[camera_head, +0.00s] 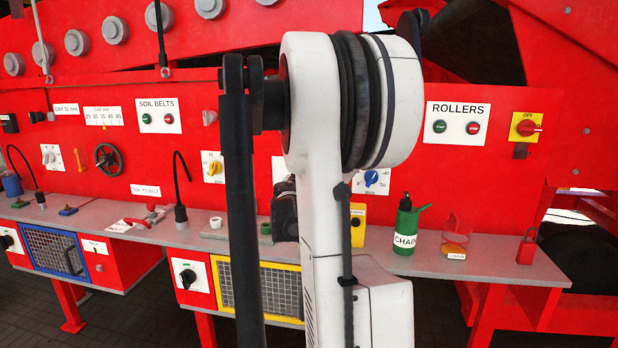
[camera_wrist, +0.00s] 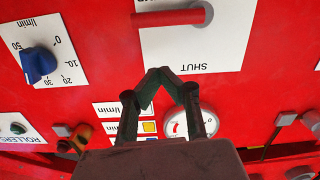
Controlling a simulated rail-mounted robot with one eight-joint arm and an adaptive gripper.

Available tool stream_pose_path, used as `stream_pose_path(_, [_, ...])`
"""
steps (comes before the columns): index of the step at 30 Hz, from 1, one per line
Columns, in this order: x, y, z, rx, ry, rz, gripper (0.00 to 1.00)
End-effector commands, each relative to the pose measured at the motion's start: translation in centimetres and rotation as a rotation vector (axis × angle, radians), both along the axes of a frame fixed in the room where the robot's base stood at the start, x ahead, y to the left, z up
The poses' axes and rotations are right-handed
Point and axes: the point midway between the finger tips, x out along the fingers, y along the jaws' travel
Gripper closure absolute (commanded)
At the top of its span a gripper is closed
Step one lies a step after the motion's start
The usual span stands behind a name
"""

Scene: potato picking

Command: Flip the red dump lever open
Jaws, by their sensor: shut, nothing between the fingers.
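The red dump lever (camera_wrist: 172,17) shows at the top of the wrist view, where the scene appears upside down. It is a red bar lying sideways across a white plate (camera_wrist: 215,50) that reads SHUT below it in that picture. My gripper (camera_wrist: 158,76) is shut and empty, its dark fingertips meeting over the lower left edge of the plate. In that picture the fingertips are below the lever and apart from it. In the head view my white arm hides the lever and most of my gripper.
A blue dial (camera_wrist: 38,65) sits left of the plate in the wrist view. A round gauge (camera_wrist: 203,123) and small labels lie behind the fingers.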

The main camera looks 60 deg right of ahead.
Motion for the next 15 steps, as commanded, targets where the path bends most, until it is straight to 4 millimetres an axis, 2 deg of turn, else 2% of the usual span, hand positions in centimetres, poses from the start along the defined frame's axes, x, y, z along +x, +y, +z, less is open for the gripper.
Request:
stream_pose_path(1, [-0.3,1.2,-0.1,0.0,0.0,0.003,1.0])
stream_pose_path(6, [-1.4,4.4,0.0,0.0,0.0,0.002,1.0])
stream_pose_path(12, [-2.2,7.0,0.1,0.0,-0.001,0.002,1.0])
stream_pose_path(15, [-2.5,7.7,0.1,0.0,-0.001,0.001,1.0])
